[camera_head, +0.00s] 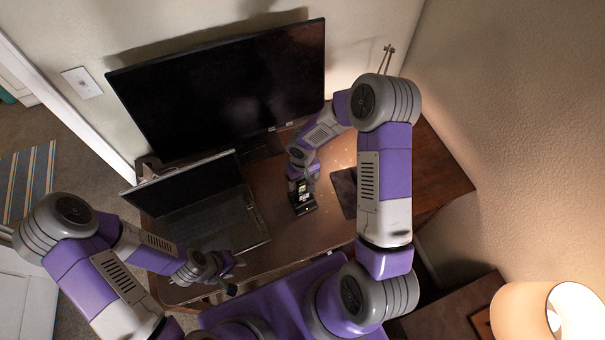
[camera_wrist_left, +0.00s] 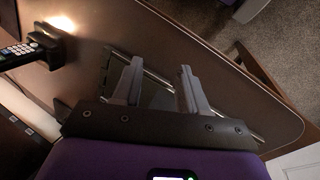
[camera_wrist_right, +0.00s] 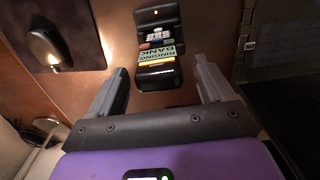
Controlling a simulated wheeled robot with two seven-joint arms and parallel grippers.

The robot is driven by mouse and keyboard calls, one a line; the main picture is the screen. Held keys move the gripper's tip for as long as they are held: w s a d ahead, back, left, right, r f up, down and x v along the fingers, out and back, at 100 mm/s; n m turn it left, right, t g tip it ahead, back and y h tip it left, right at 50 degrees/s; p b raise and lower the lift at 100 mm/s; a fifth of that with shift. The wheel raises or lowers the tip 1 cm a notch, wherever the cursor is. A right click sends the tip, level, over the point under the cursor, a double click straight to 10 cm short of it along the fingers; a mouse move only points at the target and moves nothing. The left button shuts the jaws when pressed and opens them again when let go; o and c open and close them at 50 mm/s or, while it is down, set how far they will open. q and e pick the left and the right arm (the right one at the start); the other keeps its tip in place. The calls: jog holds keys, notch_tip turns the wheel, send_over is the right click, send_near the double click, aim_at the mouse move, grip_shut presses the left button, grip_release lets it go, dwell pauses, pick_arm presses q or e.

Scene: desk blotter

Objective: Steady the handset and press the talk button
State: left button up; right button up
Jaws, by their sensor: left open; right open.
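The black handset (camera_wrist_right: 158,84) stands in its dark cradle (camera_wrist_right: 157,14) on the desk. Its lit screen reads "RINGING BANK" and its keys show beyond the screen in the right wrist view; the talk button is too small to pick out surely. The handset also shows in the head view (camera_head: 303,191) and at the left edge of the left wrist view (camera_wrist_left: 14,54). My right gripper (camera_wrist_right: 158,72) is open, its fingers apart on either side of the handset's near end, without clear contact. My left gripper (camera_head: 236,274) is open and empty near the desk's front edge; its fingers (camera_wrist_left: 160,66) show apart.
An open laptop (camera_head: 200,222) lies left of the handset, with a large monitor (camera_head: 225,90) behind. A dark mouse pad (camera_head: 344,191) with a mouse (camera_wrist_right: 45,48) lies on the handset's other side. A lit lamp (camera_head: 517,310) stands at lower right.

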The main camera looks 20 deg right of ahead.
jog(key=shift+f, duration=0.1)
jog(key=shift+c, duration=0.5)
jog(key=c, duration=0.9)
pick_arm(q)
grip_shut()
pick_arm(e)
jog(key=shift+c, duration=0.6)
